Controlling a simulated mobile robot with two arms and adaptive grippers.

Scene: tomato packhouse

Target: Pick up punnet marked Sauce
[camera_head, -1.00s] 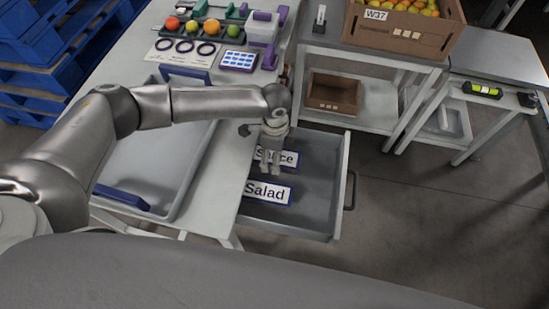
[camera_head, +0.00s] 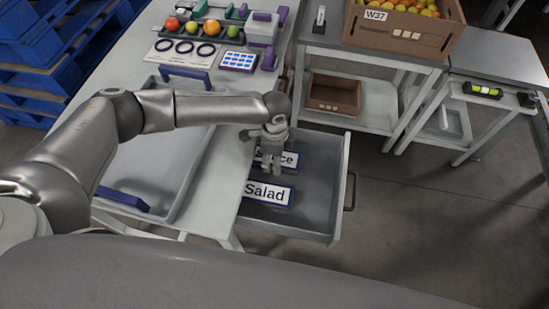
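An open grey drawer (camera_head: 313,205) sticks out under the right side of the table. In it stand a punnet with a white label reading Salad (camera_head: 268,194), nearer me, and the punnet marked Sauce (camera_head: 290,159) behind it. My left gripper (camera_head: 272,172) points down into the drawer, over the front of the Sauce label and covering its middle letters. Whether its fingers touch the punnet or have closed on it does not show clearly. My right gripper is not in view.
A grey tray with blue handles (camera_head: 185,190) lies on the table below my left arm. A crate marked W37 (camera_head: 405,32) stands on the bench at the right.

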